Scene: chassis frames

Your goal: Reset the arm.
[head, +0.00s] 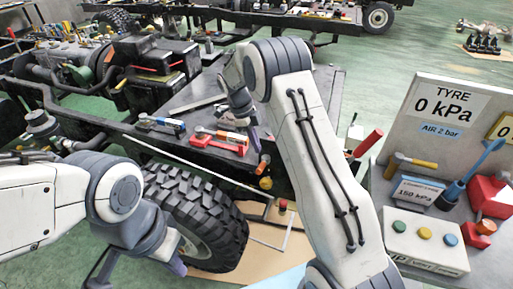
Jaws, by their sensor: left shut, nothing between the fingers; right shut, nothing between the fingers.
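My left arm comes in from the left edge. Its gripper (177,265) points down in front of the big black tyre (205,215), is small in view and partly hidden by the wrist, and looks shut and empty. My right arm rises from the bottom and bends over at the top. Its gripper (254,140) hangs down beside the tools on the dark chassis plate, shut with nothing in it. I cannot tell whether it touches the plate.
A red-handled tool (218,140) and other tools lie on the plate near my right gripper. A grey station (488,262) with a tyre gauge panel (443,110), a button box (425,243) and a hammer (412,162) stands at right. Green floor (400,60) is free at upper right.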

